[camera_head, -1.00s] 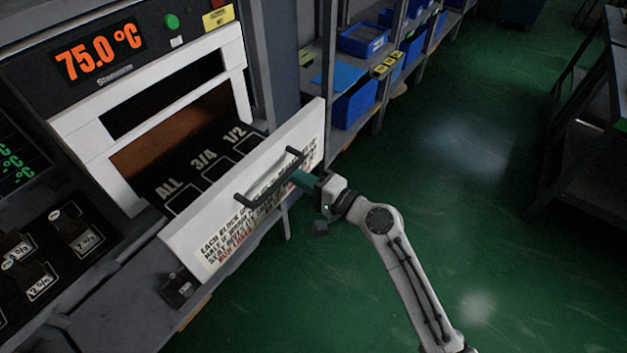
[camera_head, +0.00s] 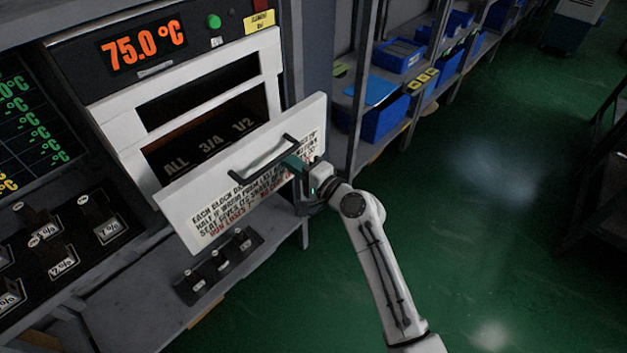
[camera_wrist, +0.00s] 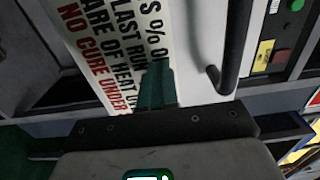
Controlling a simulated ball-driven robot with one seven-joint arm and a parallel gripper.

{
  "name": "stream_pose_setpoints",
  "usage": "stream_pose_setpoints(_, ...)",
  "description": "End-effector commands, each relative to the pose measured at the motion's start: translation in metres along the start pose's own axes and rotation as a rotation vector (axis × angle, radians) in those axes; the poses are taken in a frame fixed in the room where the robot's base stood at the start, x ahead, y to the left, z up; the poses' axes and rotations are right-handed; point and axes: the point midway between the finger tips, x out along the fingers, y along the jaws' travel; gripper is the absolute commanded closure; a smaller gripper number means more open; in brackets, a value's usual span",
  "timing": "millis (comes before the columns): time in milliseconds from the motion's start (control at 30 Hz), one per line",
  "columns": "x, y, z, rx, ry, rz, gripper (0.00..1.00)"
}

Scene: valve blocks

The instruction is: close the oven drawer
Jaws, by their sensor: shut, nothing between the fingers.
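The oven drawer has a white front panel (camera_head: 205,208) with printed text and a dark bar handle (camera_head: 262,160). It stands out from the white oven frame (camera_head: 133,150), partly open, and its floor marked ALL, 3/4 and 1/2 (camera_head: 209,143) shows behind the panel. My gripper (camera_head: 296,163) is shut and empty, its green fingers at the panel's face beside the handle's right end. In the wrist view the shut fingers (camera_wrist: 157,85) point at the printed panel (camera_wrist: 110,40), with the handle (camera_wrist: 234,45) to their right. Whether the tips touch the panel is hard to tell.
A display (camera_head: 142,46) reads 75.0 °C above the oven. A dark block rack (camera_head: 218,266) lies on the bench below the drawer. Shelves with blue bins (camera_head: 385,122) stand to the right. The green floor (camera_head: 470,230) at right is open.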

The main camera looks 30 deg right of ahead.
Motion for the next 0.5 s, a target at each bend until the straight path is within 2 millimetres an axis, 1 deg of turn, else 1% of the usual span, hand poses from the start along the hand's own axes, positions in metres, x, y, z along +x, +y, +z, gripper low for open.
stream_pose_setpoints(33,0.020,0.003,0.000,0.001,-0.002,-0.004,1.00)
stream_pose_setpoints(200,0.071,0.004,0.000,0.001,-0.001,-0.004,1.00)
stream_pose_setpoints(300,0.096,0.004,0.000,0.000,-0.001,-0.003,1.00)
stream_pose_setpoints(400,0.117,0.004,0.000,0.000,-0.001,-0.003,1.00)
stream_pose_setpoints(500,0.134,0.004,0.000,0.000,0.000,-0.002,1.00)
